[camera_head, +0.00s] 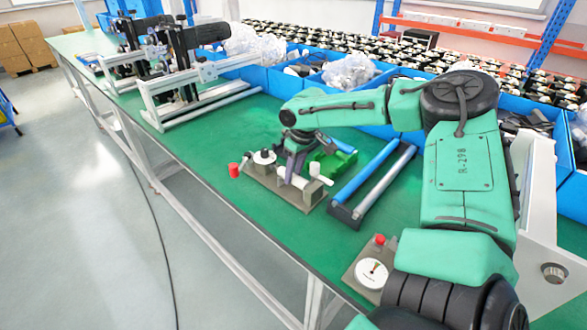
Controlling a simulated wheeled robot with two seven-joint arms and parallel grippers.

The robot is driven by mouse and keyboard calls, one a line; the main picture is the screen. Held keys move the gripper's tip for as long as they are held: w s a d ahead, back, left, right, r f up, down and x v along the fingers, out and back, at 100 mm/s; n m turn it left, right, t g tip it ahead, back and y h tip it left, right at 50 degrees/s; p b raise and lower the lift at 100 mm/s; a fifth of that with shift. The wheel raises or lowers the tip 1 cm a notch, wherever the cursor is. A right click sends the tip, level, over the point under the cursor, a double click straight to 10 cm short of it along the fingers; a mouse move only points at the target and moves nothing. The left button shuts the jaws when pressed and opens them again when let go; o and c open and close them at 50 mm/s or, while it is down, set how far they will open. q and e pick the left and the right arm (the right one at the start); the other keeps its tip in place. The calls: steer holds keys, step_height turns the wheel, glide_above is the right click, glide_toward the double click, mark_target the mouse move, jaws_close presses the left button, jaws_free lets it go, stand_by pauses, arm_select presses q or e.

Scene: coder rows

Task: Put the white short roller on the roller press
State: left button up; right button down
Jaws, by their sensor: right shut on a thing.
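My right gripper (288,172) reaches in from the right and points down over a small grey-brown fixture, which looks like the roller press (312,199), on the green table. The gripper is shut on a white short roller (294,179), which lies level between the fixture's raised blocks. I cannot tell whether the roller touches its seats, as the fingers hide part of it. A white round piece (264,156) stands at the fixture's left end. My left gripper is not in view.
A red cap (234,170) stands left of the fixture, and a green piece (335,163) lies behind it. A rack with blue and grey rollers (372,185) is to the right. Blue bins (262,77) line the back.

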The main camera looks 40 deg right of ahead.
steer(key=shift+f, duration=0.2)
stand_by(0.3)
steer(key=shift+c, duration=2.3)
jaws_free()
steer(key=shift+r, duration=0.1)
step_height(320, 180, up, 14)
steer(key=s+d, duration=0.1)
steer(key=s, duration=0.1)
steer(key=shift+d, duration=0.2)
steer(key=shift+s, duration=0.1)
